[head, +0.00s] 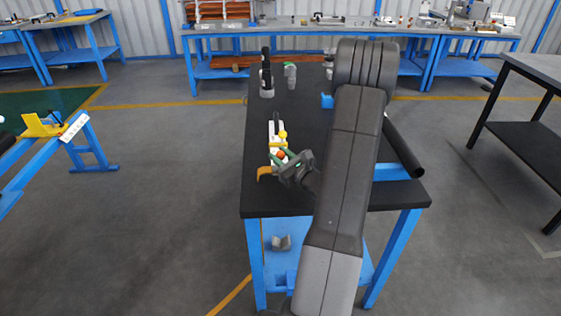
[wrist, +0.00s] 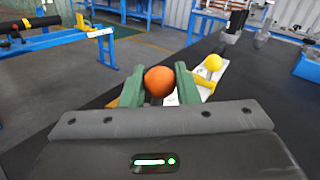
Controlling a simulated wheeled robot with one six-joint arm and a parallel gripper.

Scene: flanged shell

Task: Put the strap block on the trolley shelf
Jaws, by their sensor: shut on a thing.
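My gripper (head: 280,156) is over the near left part of the black-topped bench. In the wrist view its green fingers (wrist: 160,84) are shut on an orange ball knob (wrist: 158,81). What the knob belongs to is mostly hidden by my gripper. A white fixture (head: 275,130) with a yellow ball knob (head: 283,134) lies just beyond. A yellow-orange bracket (head: 265,172) shows beside my gripper at the left. I cannot tell for sure which thing is the strap block. A dark trolley with a lower shelf (head: 525,148) stands at the right.
Dark upright fittings (head: 266,75) and a small blue block (head: 327,101) stand farther along the bench. A grey angled block (head: 281,242) sits on the bench's blue lower shelf. A yellow fixture (head: 43,125) is on a blue frame at left. Floor between bench and trolley is clear.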

